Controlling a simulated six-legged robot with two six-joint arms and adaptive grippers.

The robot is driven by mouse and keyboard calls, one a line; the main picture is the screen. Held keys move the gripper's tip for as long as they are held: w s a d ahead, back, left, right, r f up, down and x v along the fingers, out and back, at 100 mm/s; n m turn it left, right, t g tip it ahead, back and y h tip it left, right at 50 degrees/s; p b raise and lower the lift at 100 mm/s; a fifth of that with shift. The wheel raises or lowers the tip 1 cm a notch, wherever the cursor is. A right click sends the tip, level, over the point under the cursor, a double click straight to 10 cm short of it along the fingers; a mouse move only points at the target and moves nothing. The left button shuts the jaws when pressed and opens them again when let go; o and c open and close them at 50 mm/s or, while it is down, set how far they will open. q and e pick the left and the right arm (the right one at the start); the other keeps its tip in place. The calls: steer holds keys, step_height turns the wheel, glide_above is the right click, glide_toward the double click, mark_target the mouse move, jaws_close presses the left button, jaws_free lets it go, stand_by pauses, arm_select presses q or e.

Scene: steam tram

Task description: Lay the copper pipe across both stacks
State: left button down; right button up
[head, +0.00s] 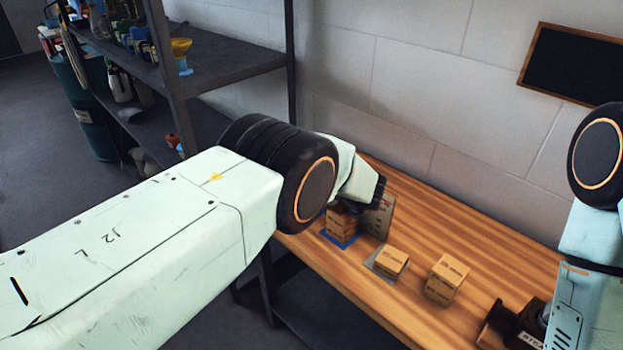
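A stack of small cardboard boxes (342,222) stands on a blue mat (338,240) on the wooden bench, partly hidden by my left arm. A single low box (392,260) lies on a grey mat (376,268). Another small stack of boxes (446,278) stands to its right. My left gripper (372,192) reaches down beside the blue-mat stack. Its fingers are hidden or too small to judge. I cannot make out a copper pipe.
A grey-tan upright piece (380,216) stands by the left gripper. A dark shelf (220,66) stands left. The bench's back middle is clear.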

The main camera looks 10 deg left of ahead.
arm_select(q)
steer(key=c, duration=1.5)
jaws_free()
steer(key=shift+r, duration=0.1)
steer(key=o, duration=0.5)
steer(key=shift+d, duration=0.2)
steer(key=shift+o, duration=1)
steer(key=shift+a, duration=0.15)
steer(key=o, duration=0.4)
steer(key=shift+r+p, duration=1.25)
steer(key=shift+r+p, duration=2.5)
steer(key=shift+p, duration=0.05)
